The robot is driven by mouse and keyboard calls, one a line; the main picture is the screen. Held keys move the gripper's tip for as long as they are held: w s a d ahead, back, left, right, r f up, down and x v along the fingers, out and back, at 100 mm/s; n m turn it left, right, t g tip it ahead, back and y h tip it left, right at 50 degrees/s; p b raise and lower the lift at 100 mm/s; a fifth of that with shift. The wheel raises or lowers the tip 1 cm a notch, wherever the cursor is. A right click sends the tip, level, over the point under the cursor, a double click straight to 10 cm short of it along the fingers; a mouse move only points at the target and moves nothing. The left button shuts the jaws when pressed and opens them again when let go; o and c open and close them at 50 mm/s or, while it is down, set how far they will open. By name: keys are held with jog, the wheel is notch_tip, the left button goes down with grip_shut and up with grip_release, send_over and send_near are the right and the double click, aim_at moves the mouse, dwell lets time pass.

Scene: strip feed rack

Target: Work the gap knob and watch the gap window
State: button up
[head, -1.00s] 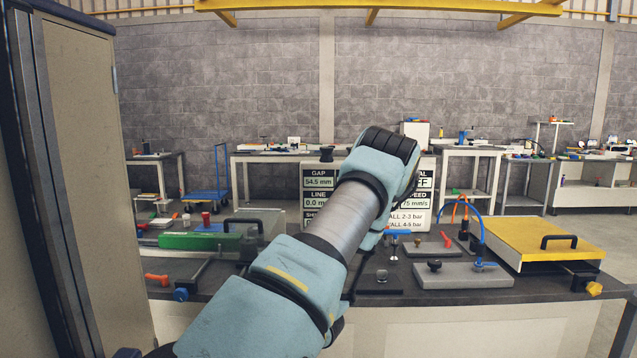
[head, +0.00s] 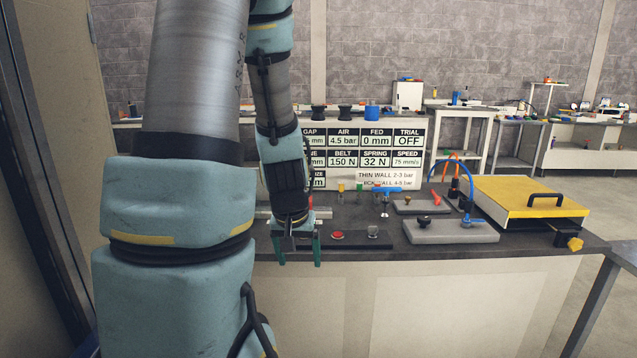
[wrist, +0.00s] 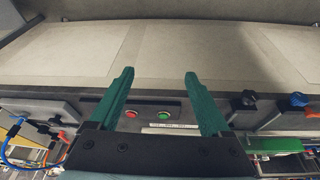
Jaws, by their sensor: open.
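The gap window (head: 315,142) is on the white display panel under the label GAP. My arm covers its left part, so only "mm" and perhaps part of a digit show. I cannot tell which knob is the gap knob. In the wrist view a black knob (wrist: 244,99) and a blue and orange knob (wrist: 298,101) sit at the bench edge, right of my fingers. My gripper (head: 299,258) is open and empty at the bench's front edge. Its two green fingers are spread apart in the wrist view (wrist: 159,73), touching nothing that I can see.
A red button (head: 338,235) sits beside my gripper; a green button (wrist: 163,114) shows in the wrist view. A grey block with a black knob (head: 424,221) and a yellow-lidded box (head: 510,205) stand to the right. My arm hides the bench's left part.

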jog(key=s+a+r+g, duration=0.2)
jog(key=s+r, duration=0.2)
jog(key=s, duration=0.3)
jog(key=shift+s+a+y, duration=0.25)
jog(key=shift+s+y, duration=0.05)
jog(key=shift+s, duration=0.1)
dwell(2.7)
notch_tip(320, 180, down, 58)
jog(key=b, duration=5.7)
jog(key=shift+b, duration=0.4)
